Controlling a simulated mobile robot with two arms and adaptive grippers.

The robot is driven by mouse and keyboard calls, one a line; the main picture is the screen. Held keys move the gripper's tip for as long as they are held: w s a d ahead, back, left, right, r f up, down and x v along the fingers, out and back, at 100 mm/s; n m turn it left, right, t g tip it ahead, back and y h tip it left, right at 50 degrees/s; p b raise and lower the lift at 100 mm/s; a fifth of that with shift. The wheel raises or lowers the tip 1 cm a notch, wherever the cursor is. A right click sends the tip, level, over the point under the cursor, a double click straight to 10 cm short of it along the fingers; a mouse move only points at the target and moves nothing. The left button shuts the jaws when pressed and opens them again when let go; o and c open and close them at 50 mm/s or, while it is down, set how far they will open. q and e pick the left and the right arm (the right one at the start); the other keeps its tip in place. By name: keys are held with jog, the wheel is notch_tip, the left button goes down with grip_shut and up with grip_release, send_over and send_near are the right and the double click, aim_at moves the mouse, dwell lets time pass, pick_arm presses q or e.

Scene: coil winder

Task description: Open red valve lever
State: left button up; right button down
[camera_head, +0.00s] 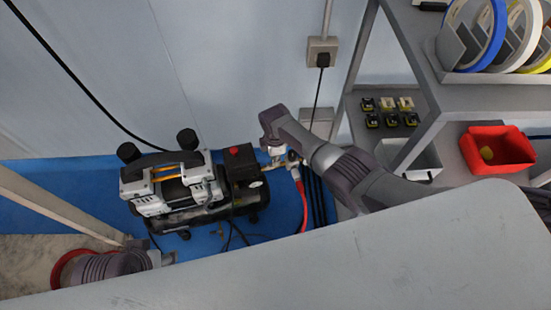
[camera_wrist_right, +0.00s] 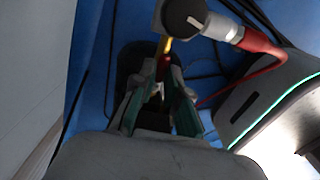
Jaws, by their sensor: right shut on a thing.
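The red valve lever (camera_wrist_right: 162,68) shows in the right wrist view below a brass-coloured fitting (camera_wrist_right: 166,46). My right gripper (camera_wrist_right: 161,88) has its two greenish fingers closed in on the lever's near end. In the head view, my right gripper (camera_head: 279,157) is at the outlet side of the compressor (camera_head: 165,190), beside a round regulator with a red hose (camera_head: 303,203). The lever is too small and covered to make out there. The regulator (camera_wrist_right: 186,16) is at the top of the wrist view.
A grey table top (camera_head: 330,255) fills the foreground. A grey shelf (camera_head: 480,95) with tape rolls (camera_head: 486,42) and a red bin (camera_head: 497,150) stands at the right. Black cables hang near the wall behind my right arm. Blue floor surrounds the compressor.

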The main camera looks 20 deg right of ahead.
jog(key=shift+w, duration=0.1)
dwell(0.4)
jog(key=c, duration=1.2)
grip_release()
jog(key=shift+r, duration=0.1)
notch_tip(320, 180, up, 12)
